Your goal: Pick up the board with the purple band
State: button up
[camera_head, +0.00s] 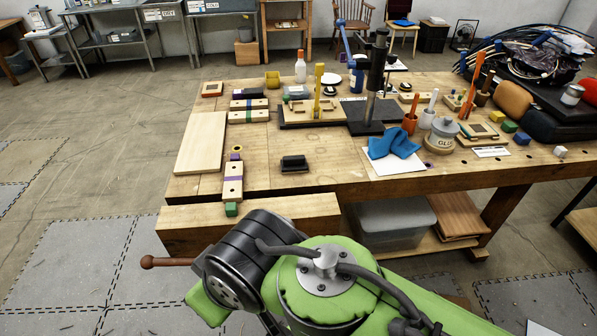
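A small light-wood board with a purple band (233,191) lies near the front left of the workbench, its long side running front to back. The band crosses its middle, and dark holes show in its face. My green and black arm fills the bottom middle, in front of the bench. My gripper is not in view.
The workbench (330,181) carries a large plain board (203,142) left of the banded board and a black block (294,163) to its right. A press (372,90), glue pot (441,138) and blue cloth (393,144) stand or lie farther right.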

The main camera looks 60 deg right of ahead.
aim_at(233, 178)
jog(key=z, duration=1.1)
jog(key=i+j+z, duration=0.15)
jog(key=j, duration=0.35)
jog(key=i+j+z, duration=0.15)
jog(key=j, duration=0.4)
jog(key=i+j+z, duration=0.15)
jog(key=j, duration=0.35)
jog(key=j+z, duration=0.15)
jog(key=j, duration=0.4)
jog(key=i, duration=0.05)
